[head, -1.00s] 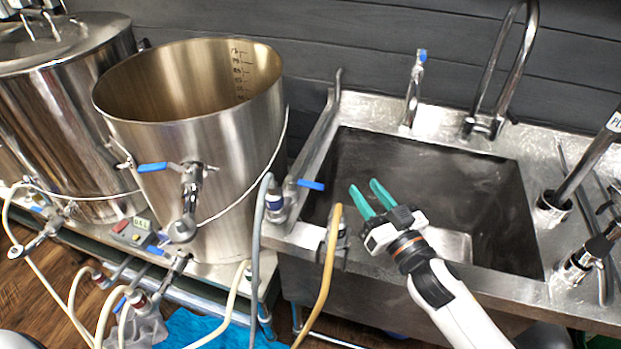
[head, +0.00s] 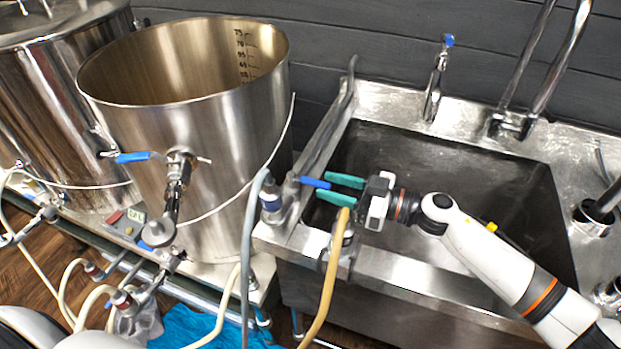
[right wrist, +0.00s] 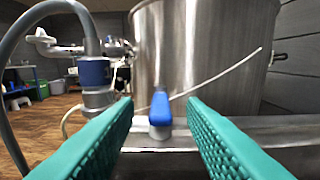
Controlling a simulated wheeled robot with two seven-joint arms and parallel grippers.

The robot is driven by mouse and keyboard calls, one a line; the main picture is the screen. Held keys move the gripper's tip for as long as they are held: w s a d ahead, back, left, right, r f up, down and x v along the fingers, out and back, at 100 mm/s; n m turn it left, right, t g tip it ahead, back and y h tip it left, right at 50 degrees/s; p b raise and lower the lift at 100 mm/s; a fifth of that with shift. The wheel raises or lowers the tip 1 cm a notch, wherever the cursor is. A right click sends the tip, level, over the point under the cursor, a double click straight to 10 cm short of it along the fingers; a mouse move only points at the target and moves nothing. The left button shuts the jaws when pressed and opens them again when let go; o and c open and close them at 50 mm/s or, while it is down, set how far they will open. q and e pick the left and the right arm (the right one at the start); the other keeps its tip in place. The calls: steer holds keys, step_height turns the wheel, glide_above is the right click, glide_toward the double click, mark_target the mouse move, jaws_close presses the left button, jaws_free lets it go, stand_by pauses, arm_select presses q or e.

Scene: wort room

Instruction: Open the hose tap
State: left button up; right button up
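The hose tap (head: 275,196) stands at the left corner of the sink, with a grey hose on it and a blue lever handle (head: 313,182) pointing right toward the basin. In the right wrist view the blue handle (right wrist: 160,108) points at the camera, centred between the finger tips. My right gripper (head: 327,187) is open, with green fingers spread on either side of the handle's end. I cannot tell whether a finger touches it. My left gripper is not in view.
A large steel kettle (head: 215,120) with its own blue-handled valve (head: 133,157) stands left of the sink. A yellow hose (head: 328,275) hangs at the sink's front edge (head: 400,270), close below my right gripper. A faucet (head: 436,80) rises behind the basin.

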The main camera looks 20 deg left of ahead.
mark_target(311, 180)
steer(key=a, duration=0.5)
steer(key=shift+w+a, duration=0.15)
jaws_close()
